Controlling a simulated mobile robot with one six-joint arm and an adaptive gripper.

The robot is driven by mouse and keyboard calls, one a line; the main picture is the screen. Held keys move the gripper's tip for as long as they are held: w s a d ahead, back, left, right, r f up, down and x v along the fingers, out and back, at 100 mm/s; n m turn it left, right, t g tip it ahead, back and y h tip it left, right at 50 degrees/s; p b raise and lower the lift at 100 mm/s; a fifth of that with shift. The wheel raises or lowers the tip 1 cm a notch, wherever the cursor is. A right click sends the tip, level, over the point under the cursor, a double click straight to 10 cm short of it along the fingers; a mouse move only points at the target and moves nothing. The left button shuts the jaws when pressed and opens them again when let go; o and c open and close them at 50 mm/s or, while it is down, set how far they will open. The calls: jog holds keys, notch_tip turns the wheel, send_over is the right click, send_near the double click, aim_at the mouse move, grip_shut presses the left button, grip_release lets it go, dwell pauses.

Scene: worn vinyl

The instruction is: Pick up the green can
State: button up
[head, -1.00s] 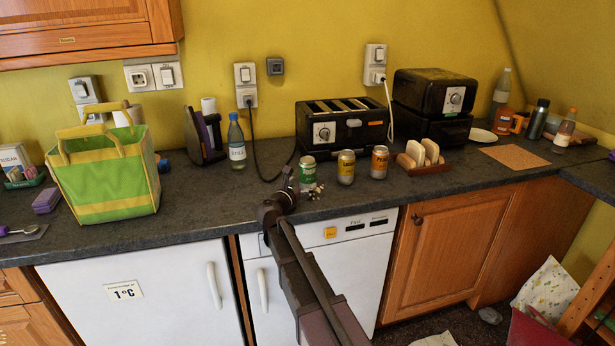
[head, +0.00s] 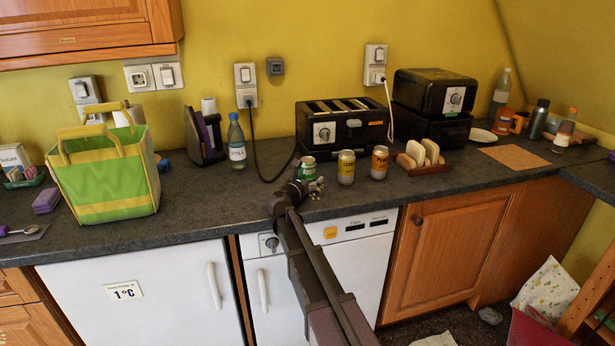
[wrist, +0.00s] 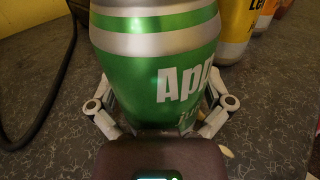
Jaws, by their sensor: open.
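The green can (head: 307,168) stands upright on the dark worktop (head: 240,205), in front of the black toaster. In the wrist view the can (wrist: 150,75) fills the middle, with silver bands and white letters reading "App". My gripper (head: 308,186) is at the near side of the can and hides its lower part in the head view. In the wrist view my gripper (wrist: 158,112) is open, with one finger on each side of the can's lower body. I cannot tell whether the fingers touch it.
A yellow can (head: 346,168) and an orange can (head: 379,162) stand close to the right. The toaster (head: 342,124) is behind. A toast rack (head: 421,158) stands further right. A bottle (head: 236,143) and green bag (head: 105,180) are left. A black cable (wrist: 62,85) lies left.

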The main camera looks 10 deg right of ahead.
aim_at(310, 166)
jog(key=c, duration=1.1)
jog(key=shift+r, duration=0.2)
jog(key=shift+c, duration=0.2)
notch_tip(310, 166, up, 4)
jog(key=p, duration=0.4)
jog(key=shift+f, duration=0.2)
jog(key=s+r+p, duration=0.1)
jog(key=s, duration=1.5)
jog(key=shift+a, duration=0.35)
